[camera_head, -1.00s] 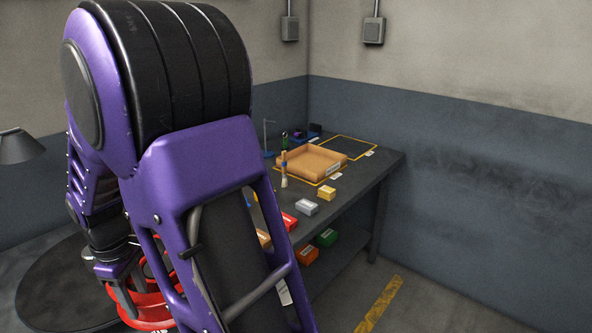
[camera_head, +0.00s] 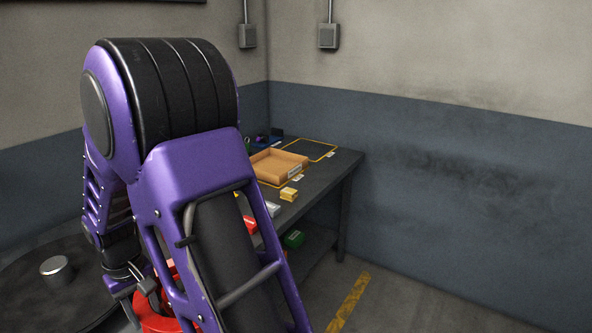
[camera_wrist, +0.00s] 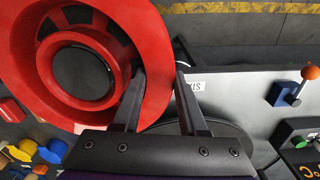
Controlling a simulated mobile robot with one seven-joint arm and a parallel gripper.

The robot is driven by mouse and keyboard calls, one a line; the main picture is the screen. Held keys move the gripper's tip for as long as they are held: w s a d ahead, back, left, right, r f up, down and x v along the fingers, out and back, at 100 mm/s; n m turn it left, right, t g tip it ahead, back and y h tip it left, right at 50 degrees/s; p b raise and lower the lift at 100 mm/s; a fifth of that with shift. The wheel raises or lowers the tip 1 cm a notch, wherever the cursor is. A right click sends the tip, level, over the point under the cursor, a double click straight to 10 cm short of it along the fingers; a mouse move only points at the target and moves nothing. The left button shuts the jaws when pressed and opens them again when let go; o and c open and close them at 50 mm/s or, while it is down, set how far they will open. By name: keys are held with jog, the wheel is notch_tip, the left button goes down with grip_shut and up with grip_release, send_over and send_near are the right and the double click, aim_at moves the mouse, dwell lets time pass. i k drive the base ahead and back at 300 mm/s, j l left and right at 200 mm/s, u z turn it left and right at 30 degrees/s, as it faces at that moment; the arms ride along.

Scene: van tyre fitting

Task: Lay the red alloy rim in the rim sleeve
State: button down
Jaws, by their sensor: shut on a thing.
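The red alloy rim (camera_wrist: 150,75) fills the upper left of the wrist view, with a dark round hub opening. My gripper (camera_wrist: 160,75) is shut on its edge, one finger on each side of the red band. In the head view the rim (camera_head: 155,312) hangs low at the lower left, mostly hidden behind my purple arm. I cannot make out the rim sleeve for certain in either view.
A dark bench (camera_head: 330,172) stands along the wall, bearing a tan open tray (camera_head: 270,165) and small boxes. A dark round platform (camera_head: 30,290) with a metal cylinder (camera_head: 57,269) lies left. Floor right of the bench is clear.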

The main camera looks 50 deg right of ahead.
aim_at(274, 169)
jog(key=l+z, duration=0.1)
jog(key=z, duration=0.2)
jog(key=l+z, duration=0.1)
jog(key=z, duration=0.2)
jog(key=i+l+z, duration=0.15)
jog(key=l+z, duration=0.3)
jog(key=i+l+z, duration=0.15)
jog(key=z, duration=0.3)
jog(key=i+l+z, duration=0.2)
jog(key=z, duration=0.25)
jog(key=i+l+z, duration=0.3)
jog(key=i+z, duration=0.35)
jog(key=i+u, duration=0.3)
jog(key=i+l+u, duration=0.25)
jog(key=i+u, duration=0.15)
jog(key=u, duration=0.25)
jog(key=i+l+u, duration=0.15)
jog(key=u, duration=0.3)
jog(key=i+l+u, duration=0.15)
jog(key=u, duration=0.25)
jog(key=i+l+u, duration=0.1)
jog(key=l+u, duration=0.15)
jog(key=u, duration=0.15)
jog(key=i+l+u, duration=0.1)
jog(key=u, duration=0.2)
jog(key=l+u, duration=0.3)
